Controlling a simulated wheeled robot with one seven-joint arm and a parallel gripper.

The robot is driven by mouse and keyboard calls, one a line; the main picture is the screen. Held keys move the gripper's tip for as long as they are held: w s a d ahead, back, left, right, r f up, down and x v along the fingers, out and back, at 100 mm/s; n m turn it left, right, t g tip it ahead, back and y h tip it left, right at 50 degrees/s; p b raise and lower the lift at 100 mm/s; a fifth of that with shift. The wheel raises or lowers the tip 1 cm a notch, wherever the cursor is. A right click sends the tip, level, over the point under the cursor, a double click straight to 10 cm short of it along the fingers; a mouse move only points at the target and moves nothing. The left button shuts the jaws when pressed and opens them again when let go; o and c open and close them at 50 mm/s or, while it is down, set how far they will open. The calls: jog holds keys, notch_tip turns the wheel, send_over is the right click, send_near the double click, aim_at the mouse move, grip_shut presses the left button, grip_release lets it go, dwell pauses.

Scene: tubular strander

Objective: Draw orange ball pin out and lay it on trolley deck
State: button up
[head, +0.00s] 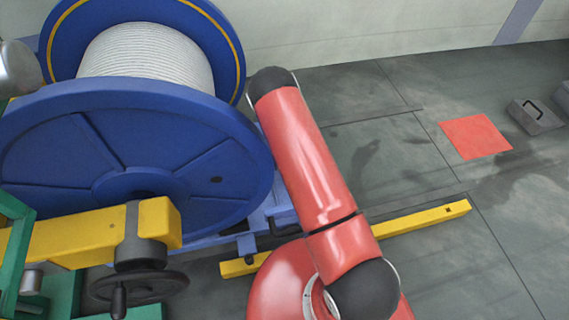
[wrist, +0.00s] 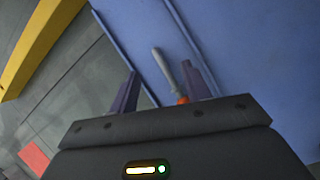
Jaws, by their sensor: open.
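In the wrist view, the orange ball pin (wrist: 167,72) shows as a slim grey rod with a rounded far end. A bit of its orange ball (wrist: 182,100) shows near the base of my jaws. My gripper (wrist: 160,68) is open, with one finger on each side of the pin. The rod is nearer the right finger; I cannot tell if they touch. Behind the pin is a broad blue surface (wrist: 250,60); I cannot tell whether the pin rests on it. In the head view, a blue trolley frame (head: 272,213) shows partly behind my red arm; my gripper and the pin are hidden there.
A large blue reel (head: 90,130) wound with pale wire (head: 147,58) stands at left. A handwheel (head: 138,284) and yellow beam (head: 85,235) are in front. A yellow bar (head: 425,216) lies low beside my arm. Right floor is mostly clear, with a red square (head: 475,137) and grey block (head: 535,117).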

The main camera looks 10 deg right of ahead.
jog(key=v, duration=0.7)
jog(key=shift+w+r, duration=0.2)
jog(key=shift+r, duration=0.2)
dwell(0.6)
jog(key=s+r+n+t+y+p, duration=0.15)
jog(key=s+r, duration=0.25)
jog(key=r, duration=1.1)
jog(key=s+r+t+h+p, duration=0.1)
jog(key=s+r+t, duration=0.2)
jog(key=r, duration=1.1)
jog(key=s+r+n+t+p, duration=0.1)
jog(key=s+r, duration=0.3)
jog(key=s, duration=0.4)
jog(key=s+r+n+t+p, duration=0.1)
jog(key=s+r+t, duration=0.1)
jog(key=s+r, duration=0.3)
jog(key=s+r+n+t, duration=0.1)
jog(key=s+r, duration=0.3)
jog(key=s, duration=0.7)
jog(key=shift+r+t+p, duration=0.35)
jog(key=shift+t+p, duration=0.05)
jog(key=shift+t, duration=0.45)
jog(key=shift+s, duration=0.1)
